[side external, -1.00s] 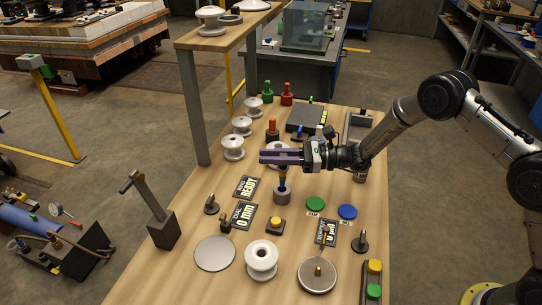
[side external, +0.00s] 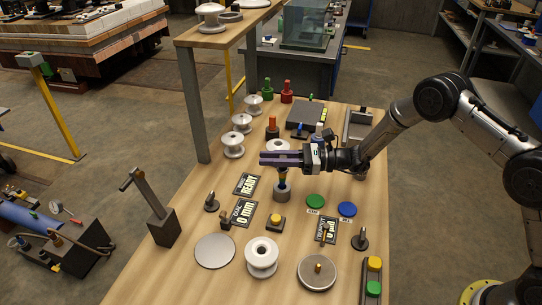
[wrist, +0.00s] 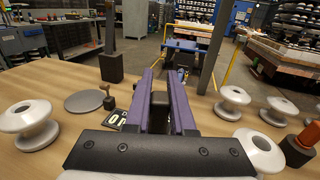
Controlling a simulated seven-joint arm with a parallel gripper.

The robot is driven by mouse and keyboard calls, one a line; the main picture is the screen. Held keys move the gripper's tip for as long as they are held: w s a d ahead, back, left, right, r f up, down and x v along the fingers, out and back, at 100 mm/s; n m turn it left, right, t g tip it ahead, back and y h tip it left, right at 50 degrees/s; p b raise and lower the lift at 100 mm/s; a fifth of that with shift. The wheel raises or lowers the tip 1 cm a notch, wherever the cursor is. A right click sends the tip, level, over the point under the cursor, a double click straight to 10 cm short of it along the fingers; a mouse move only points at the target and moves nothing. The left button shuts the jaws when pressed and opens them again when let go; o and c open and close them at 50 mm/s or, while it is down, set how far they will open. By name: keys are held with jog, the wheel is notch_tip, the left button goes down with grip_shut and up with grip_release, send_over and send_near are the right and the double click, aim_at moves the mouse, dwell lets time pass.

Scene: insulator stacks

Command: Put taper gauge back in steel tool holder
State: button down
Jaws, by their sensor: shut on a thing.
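My gripper (side external: 282,158) has purple fingers pointing left, level, above the middle of the bench. In the wrist view the fingers (wrist: 160,102) are closed around a dark block-like piece, which I take to be the grip of the taper gauge (wrist: 160,112). The fingers hide the top of this piece. I cannot tell how deep it sits in the cup.
White insulators (side external: 233,146) stand along the left edge, with another (side external: 262,256) in front. A yellow button (side external: 275,222) and green disc (side external: 315,201) are near the cup. A post (side external: 194,110) rises at left.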

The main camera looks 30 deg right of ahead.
jog(key=shift+f, duration=1.8)
jog(key=c, duration=0.7)
grip_release()
jog(key=v, duration=1.3)
jog(key=shift+s+d, duration=0.2)
jog(key=shift+d, duration=0.1)
jog(key=shift+a, duration=0.1)
